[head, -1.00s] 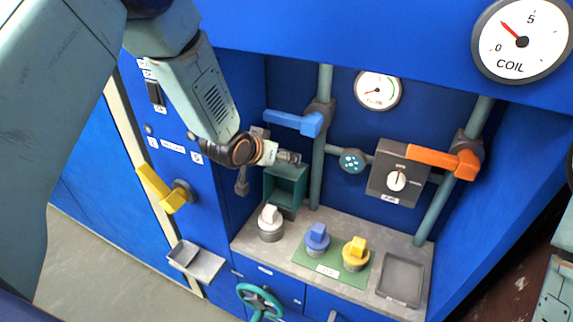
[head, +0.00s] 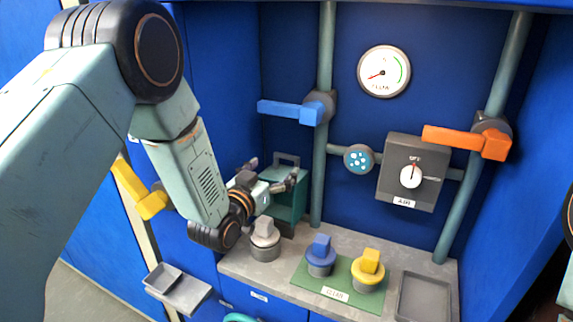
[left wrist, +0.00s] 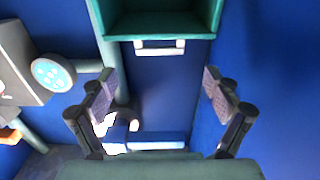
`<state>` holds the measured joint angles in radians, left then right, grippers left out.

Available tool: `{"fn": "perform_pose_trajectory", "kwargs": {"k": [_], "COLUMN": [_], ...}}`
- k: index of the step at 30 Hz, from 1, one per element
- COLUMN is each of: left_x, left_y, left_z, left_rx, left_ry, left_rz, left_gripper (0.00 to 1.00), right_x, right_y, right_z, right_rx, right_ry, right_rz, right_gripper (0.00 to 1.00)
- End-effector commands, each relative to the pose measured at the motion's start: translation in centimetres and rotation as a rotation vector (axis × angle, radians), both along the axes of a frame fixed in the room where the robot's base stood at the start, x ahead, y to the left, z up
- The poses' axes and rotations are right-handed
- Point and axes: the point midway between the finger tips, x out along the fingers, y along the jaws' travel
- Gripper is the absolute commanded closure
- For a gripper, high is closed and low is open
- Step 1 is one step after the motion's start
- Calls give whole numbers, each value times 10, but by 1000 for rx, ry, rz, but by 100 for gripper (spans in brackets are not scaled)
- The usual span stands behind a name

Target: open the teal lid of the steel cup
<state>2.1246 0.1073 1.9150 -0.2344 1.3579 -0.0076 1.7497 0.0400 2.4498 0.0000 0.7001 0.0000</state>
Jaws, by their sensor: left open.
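I cannot make out a steel cup with a teal lid in either view. A teal open box (head: 289,203) stands at the back left of the grey counter, with a grey handle (head: 287,159) above it. The box also shows at the top of the left wrist view (left wrist: 158,22), with a pale handle (left wrist: 160,47) at its edge. My left gripper (head: 272,171) is open and empty, near the box on its left side. Its two fingers also show spread apart in the left wrist view (left wrist: 160,95). My right gripper is not in view.
A grey-topped canister (head: 265,240) stands close below my left gripper. Blue (head: 320,256) and yellow (head: 369,270) ones stand on a green mat (head: 336,293). A blue lever (head: 290,110), pipes, a dotted teal disc (head: 359,158) and an orange lever (head: 466,138) are behind.

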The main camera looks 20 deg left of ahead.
Motion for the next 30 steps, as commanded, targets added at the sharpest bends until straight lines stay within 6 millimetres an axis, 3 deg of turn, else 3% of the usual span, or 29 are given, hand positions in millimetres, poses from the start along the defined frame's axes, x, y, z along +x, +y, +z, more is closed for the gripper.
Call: {"fn": "perform_pose_trajectory", "kwargs": {"k": [15,29,30], "left_x": [65,75,75], "left_y": [-10,-11,-11], "left_z": [1,1,1], "left_rx": [1,-1,-1], "left_ry": [-1,2,2], "left_rz": [-1,-1,-1], "left_gripper": [11,11,15], "right_x": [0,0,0], "right_y": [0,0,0], "right_z": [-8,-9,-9], "right_rx": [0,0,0], "right_ry": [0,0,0], "right_rz": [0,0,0], "right_gripper": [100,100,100]}}
